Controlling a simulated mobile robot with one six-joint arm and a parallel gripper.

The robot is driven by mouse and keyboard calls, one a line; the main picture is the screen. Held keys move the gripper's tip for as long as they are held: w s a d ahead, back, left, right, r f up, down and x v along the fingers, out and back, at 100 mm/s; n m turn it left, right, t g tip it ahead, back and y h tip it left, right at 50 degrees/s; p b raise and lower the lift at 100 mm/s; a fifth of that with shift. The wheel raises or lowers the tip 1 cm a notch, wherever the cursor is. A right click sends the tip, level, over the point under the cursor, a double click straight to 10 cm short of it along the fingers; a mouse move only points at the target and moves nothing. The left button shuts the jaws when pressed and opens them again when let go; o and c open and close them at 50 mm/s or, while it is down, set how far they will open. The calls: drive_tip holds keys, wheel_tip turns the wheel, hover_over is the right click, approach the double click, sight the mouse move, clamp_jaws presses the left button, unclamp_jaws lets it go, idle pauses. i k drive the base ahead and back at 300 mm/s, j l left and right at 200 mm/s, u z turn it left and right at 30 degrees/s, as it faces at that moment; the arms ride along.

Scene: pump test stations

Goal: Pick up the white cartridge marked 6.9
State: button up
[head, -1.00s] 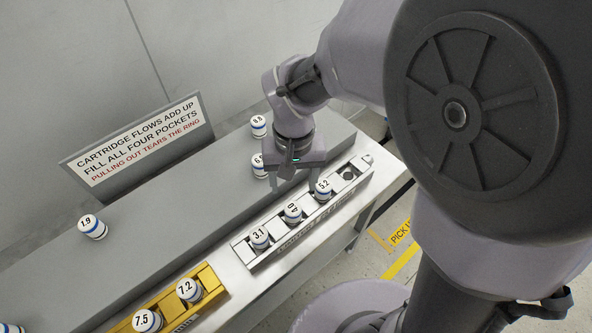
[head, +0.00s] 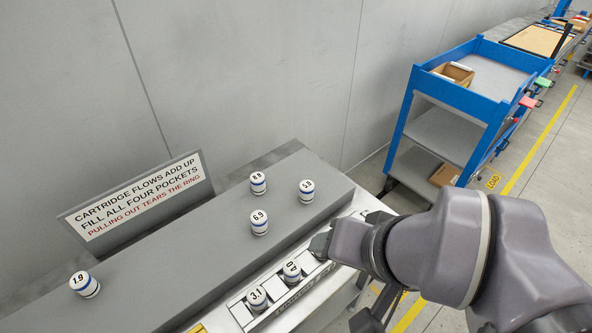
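The white cartridge marked 6.9 (head: 259,223), with a blue band, stands upright on the grey raised ledge (head: 190,262) in the head view. Similar cartridges marked 8.8 (head: 258,183) and 5.9 (head: 306,191) stand behind it and to its right. My gripper (head: 320,245) is at the end of my arm, low over the metal pocket rack and to the right of the 6.9 cartridge, apart from it. Its fingers are hidden, so I cannot tell whether it is open or holds anything.
Cartridges marked 3.1 (head: 257,299) and 4.0 (head: 291,271) sit in the rack (head: 242,314). A cartridge marked 1.9 (head: 84,284) stands at the ledge's left. A sign (head: 136,200) stands behind the ledge. A blue cart (head: 456,98) is at the back right.

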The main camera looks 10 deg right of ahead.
sight(258, 218)
drive_tip(key=j+z, duration=0.3)
drive_tip(key=z, duration=0.15)
drive_tip(key=k+j+z, duration=0.15)
drive_tip(key=z, duration=0.3)
drive_tip(key=k+j+z, duration=0.15)
drive_tip(key=j+z, duration=0.15)
drive_tip(key=z, duration=0.15)
